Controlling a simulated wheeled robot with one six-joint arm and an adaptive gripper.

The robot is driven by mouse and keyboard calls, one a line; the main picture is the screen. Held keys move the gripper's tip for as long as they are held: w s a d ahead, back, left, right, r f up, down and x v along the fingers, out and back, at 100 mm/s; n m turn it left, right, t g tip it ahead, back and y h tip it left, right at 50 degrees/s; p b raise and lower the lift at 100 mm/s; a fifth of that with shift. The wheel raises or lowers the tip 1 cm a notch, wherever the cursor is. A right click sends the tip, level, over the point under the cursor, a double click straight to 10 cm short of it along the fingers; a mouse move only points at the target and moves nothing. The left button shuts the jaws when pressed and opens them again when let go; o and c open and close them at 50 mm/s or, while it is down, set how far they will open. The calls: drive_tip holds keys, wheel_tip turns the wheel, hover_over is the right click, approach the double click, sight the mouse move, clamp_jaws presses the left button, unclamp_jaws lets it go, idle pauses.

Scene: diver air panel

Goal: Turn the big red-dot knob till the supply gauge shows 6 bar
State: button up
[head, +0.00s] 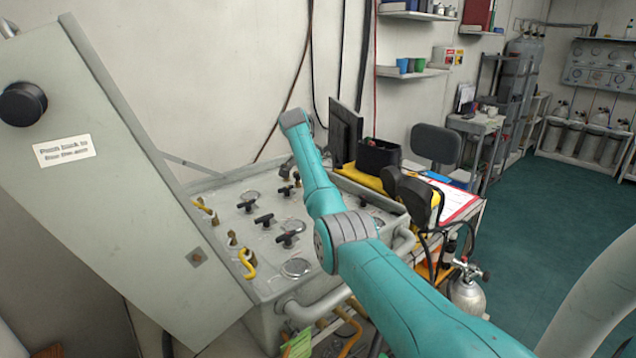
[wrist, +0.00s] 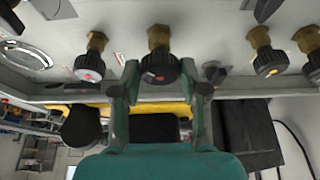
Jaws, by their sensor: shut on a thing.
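My gripper (wrist: 160,72) has its two fingers on either side of a black ribbed knob (wrist: 159,65) on a brass stem, and is shut on it. The knob's face has a small reddish mark, too small to read clearly. In the head view my arm reaches over the grey sloped panel (head: 225,203), and the gripper end is mostly hidden behind the arm. Round gauges lie on the panel, one at its front (head: 296,267) and one at the left in the wrist view (wrist: 27,55). Their needles are too small to read, and I cannot tell which is the supply gauge.
Similar black knobs stand left (wrist: 89,66) and right (wrist: 267,60) of the held one. Black T-handles (head: 264,220) and a yellow hook-shaped fitting (head: 248,262) stick up from the panel. A raised grey lid (head: 110,190) blocks the left.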

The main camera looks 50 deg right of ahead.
drive_tip(key=o, duration=1.1)
drive_tip(key=shift+o, duration=0.2)
drive_tip(key=shift+r, duration=0.1)
drive_tip(key=v, duration=1.1)
drive_tip(key=shift+a+r, duration=0.25)
drive_tip(key=shift+r, duration=0.1)
drive_tip(key=shift+w, duration=0.1)
